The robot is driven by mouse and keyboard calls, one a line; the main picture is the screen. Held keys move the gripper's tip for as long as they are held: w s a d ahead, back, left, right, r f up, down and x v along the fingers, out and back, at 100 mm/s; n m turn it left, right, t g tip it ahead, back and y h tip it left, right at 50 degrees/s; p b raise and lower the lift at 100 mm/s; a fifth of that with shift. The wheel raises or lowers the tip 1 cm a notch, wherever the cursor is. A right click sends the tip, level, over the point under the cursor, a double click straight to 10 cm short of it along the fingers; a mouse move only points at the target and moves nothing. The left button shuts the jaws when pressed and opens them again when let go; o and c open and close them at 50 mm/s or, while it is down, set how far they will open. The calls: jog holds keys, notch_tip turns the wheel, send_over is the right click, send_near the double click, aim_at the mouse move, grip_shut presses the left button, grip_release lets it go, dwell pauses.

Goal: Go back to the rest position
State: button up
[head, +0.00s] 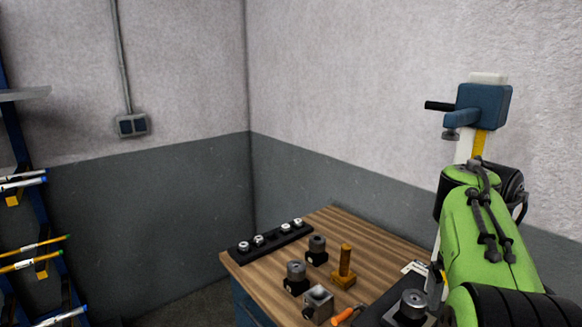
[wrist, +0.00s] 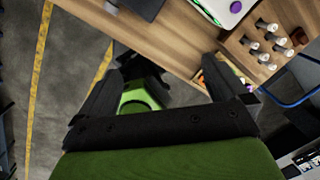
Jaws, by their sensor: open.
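My gripper (wrist: 172,72) shows in the wrist view as two dark fingers spread wide apart, with nothing held between them. Part of the floor and the edge of a wooden surface (wrist: 180,50) lie beyond the fingers. In the head view my green arm stands at the right, in front of the wooden bench; I cannot make out the gripper there.
The wooden bench (head: 262,268) carries a black strip (head: 270,240) with small round parts, dark cylindrical holders (head: 296,272), a brass-coloured upright piece (head: 345,262) and an orange handle (head: 342,317). A rack (head: 42,210) stands at the left. The wrist view shows a wooden holder (wrist: 238,50) with several pale-topped pieces.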

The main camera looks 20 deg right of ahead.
jog(key=s+a+f+n+t, duration=0.1)
jog(key=s+a+n+t, duration=0.1)
jog(key=a+n, duration=0.7)
jog(key=s+a+f+n+t, duration=0.1)
jog(key=a+n, duration=0.8)
jog(key=n, duration=1)
jog(key=shift+s+a+f+t+h, duration=0.15)
jog(key=shift+s+f+t+h, duration=0.2)
jog(key=shift+s, duration=0.45)
jog(key=s+a+f+n, duration=0.1)
jog(key=a+n, duration=0.1)
jog(key=n, duration=0.1)
jog(key=s+a+f+n+t+y, duration=0.1)
jog(key=a+n, duration=0.1)
jog(key=n, duration=0.2)
jog(key=s+a+f+n+y, duration=0.1)
jog(key=a+f+n, duration=0.1)
jog(key=n, duration=0.2)
jog(key=shift+s+a+t, duration=0.2)
jog(key=shift+s+t, duration=0.15)
jog(key=shift+s, duration=0.05)
jog(key=shift+c, duration=0.2)
jog(key=shift+s+a+f+n, duration=0.1)
jog(key=shift+a+f+n, duration=0.15)
jog(key=shift+n, duration=0.45)
jog(key=shift+c, duration=0.2)
jog(key=shift+d, duration=0.1)
